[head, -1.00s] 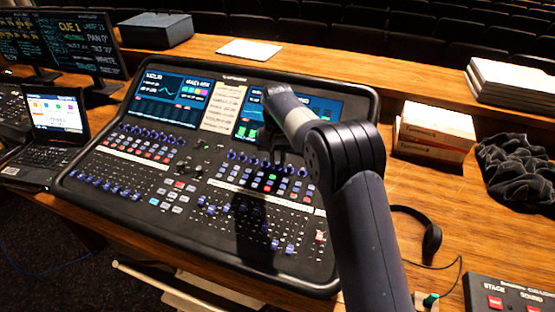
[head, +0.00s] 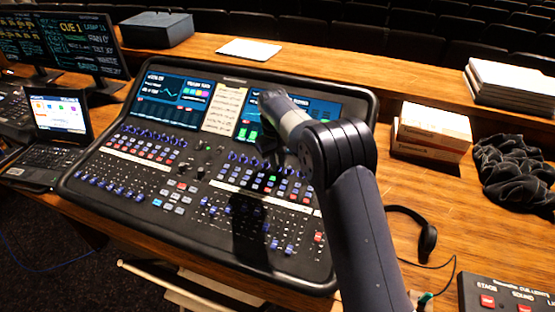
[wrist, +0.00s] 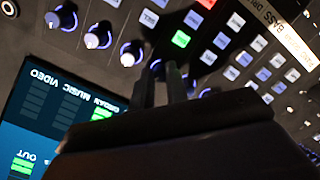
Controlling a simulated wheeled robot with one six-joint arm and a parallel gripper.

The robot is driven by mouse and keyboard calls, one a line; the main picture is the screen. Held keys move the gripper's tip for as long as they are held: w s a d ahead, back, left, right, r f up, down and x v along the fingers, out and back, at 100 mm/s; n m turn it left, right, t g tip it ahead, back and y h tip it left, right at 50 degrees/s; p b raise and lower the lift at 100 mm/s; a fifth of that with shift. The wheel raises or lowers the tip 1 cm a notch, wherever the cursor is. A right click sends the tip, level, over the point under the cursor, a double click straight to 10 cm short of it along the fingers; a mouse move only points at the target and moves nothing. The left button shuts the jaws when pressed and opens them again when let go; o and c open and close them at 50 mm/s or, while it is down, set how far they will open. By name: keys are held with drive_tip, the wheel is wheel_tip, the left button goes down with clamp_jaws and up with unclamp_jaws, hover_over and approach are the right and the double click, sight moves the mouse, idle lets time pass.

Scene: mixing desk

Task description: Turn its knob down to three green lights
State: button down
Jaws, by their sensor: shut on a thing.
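The mixing desk (head: 150,208) has a row of blue-ringed knobs below its screens. My gripper (head: 268,158) is at this row, right of the desk's middle. In the wrist view, my gripper's two fingers (wrist: 163,84) are close together, shut at a knob (wrist: 158,65) that they mostly hide. The screen (wrist: 45,105) appears upside down there, with columns labelled VIDEO, MUSIC and ORGAN. Green lights (wrist: 103,112) show under ORGAN, partly cut off by my gripper. More green lights (wrist: 22,165) show by OUT. I cannot count the lights on the held knob's column.
Neighbouring knobs (wrist: 98,36) stand close beside my gripper. A green-lit button (wrist: 181,39) and several white buttons lie just beyond the knob row.

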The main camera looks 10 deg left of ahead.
drive_tip(key=shift+w+a+r+n, duration=0.1)
drive_tip(key=shift+n, duration=0.3)
drive_tip(key=c, duration=1.7)
unclamp_jaws()
drive_tip(key=r, duration=1)
drive_tip(key=shift+a+r+b, duration=0.3)
drive_tip(key=shift+r+b, duration=0.1)
drive_tip(key=f, duration=0.7)
drive_tip(key=f+p, duration=0.1)
drive_tip(key=f, duration=0.3)
drive_tip(key=shift+d, duration=0.4)
drive_tip(key=shift+m, duration=0.3)
